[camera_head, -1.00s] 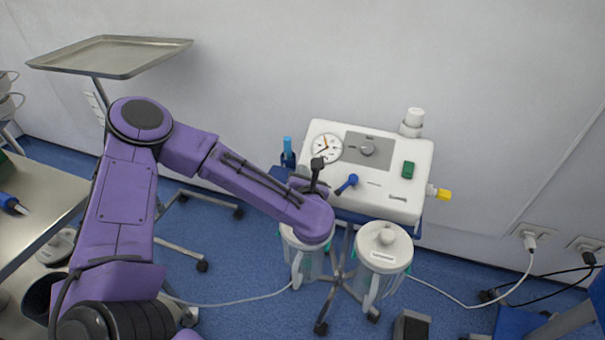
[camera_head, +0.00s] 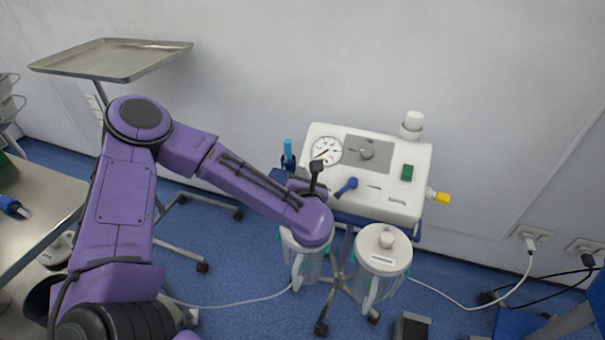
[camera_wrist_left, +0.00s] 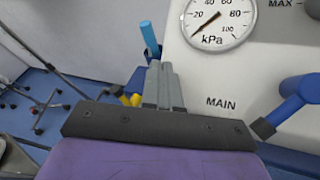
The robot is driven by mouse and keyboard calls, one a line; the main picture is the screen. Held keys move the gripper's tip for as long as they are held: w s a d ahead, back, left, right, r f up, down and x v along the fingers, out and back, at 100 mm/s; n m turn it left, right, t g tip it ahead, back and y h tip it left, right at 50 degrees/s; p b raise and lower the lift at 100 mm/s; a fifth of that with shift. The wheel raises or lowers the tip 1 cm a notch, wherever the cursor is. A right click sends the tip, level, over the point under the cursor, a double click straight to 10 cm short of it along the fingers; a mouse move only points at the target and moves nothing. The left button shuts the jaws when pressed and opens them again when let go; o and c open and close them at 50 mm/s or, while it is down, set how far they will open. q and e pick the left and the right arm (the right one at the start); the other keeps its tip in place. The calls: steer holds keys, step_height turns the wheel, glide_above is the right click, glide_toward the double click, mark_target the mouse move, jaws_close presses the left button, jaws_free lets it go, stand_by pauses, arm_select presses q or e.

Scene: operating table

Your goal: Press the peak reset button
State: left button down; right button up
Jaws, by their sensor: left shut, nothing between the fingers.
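The white suction unit (camera_head: 400,195) stands by the wall in the head view, its top panel facing up. Its round kPa gauge (camera_head: 326,151) also shows at the top right of the wrist view (camera_wrist_left: 218,18), with a black needle near the low end. I cannot make out a button marked peak reset in either view. My left gripper (camera_wrist_left: 160,68) is shut and empty. In the wrist view its fingers are left of the gauge, over the unit's left edge; I cannot tell whether they touch anything. My right gripper is not seen.
A blue lever (camera_head: 346,187) sticks out of the unit's front. A green switch (camera_head: 407,172) is on the right. Two jars (camera_head: 382,262) hang below. A blue-capped part (camera_head: 288,150) stands left of the unit. A steel tray (camera_head: 112,60) is at the back left.

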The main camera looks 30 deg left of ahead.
arm_select(q)
steer(key=s+r+p, duration=0.2)
steer(key=r+p, duration=0.1)
steer(key=r, duration=0.1)
steer(key=shift+s+d, duration=0.3)
steer(key=shift+s, duration=0.1)
stand_by(0.9)
